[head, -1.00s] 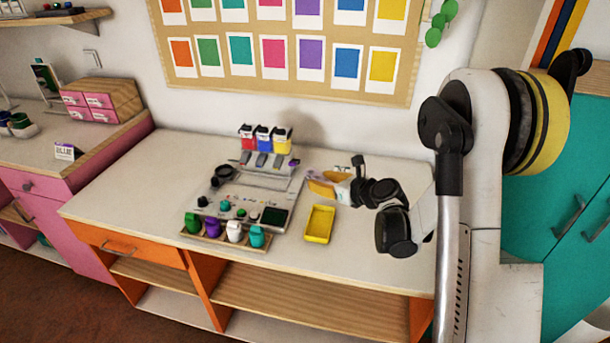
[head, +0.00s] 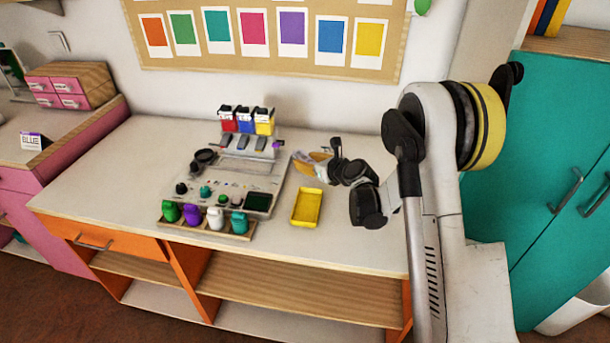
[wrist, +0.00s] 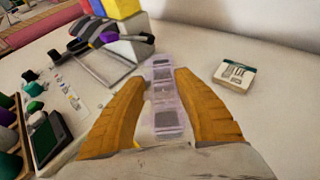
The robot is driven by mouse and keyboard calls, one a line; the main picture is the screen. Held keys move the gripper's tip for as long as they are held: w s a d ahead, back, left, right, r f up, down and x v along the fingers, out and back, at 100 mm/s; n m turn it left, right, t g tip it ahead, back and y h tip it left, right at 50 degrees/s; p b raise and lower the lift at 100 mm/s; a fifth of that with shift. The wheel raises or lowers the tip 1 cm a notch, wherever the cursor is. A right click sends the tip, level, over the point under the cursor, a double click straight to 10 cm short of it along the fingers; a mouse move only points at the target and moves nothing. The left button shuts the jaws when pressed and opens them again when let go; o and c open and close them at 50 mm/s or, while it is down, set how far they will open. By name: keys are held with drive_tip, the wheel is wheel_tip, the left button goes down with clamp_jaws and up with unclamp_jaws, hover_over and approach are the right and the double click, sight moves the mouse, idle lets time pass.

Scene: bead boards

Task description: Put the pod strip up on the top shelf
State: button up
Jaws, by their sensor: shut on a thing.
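The pod strip (wrist: 165,95) is a narrow, translucent, pale purple strip with several square cells. In the wrist view it lies between the two orange-brown fingers of my gripper (wrist: 162,82). The gripper is shut on it, and its far end sticks out past the fingertips. In the head view my gripper (head: 312,162) is over the right part of the white-topped bench, and the strip is too small there to make out clearly. At the top left edge of the head view only a cut-off bit of a wall shelf (head: 46,5) shows.
Left of my gripper on the bench (head: 105,180) stand a grey device (head: 235,180), colored bottles and red, blue and yellow containers. A yellow tray (head: 307,207) lies in front. A small labelled block (wrist: 235,76) lies to the right in the wrist view. Teal cupboards (head: 540,170) stand at right.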

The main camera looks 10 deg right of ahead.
sight(306, 178)
wheel_tip(306, 178, down, 4)
drive_tip(key=shift+f+b, duration=0.1)
drive_tip(key=shift+b, duration=1.05)
drive_tip(key=o, duration=1.2)
drive_tip(key=shift+c, duration=0.2)
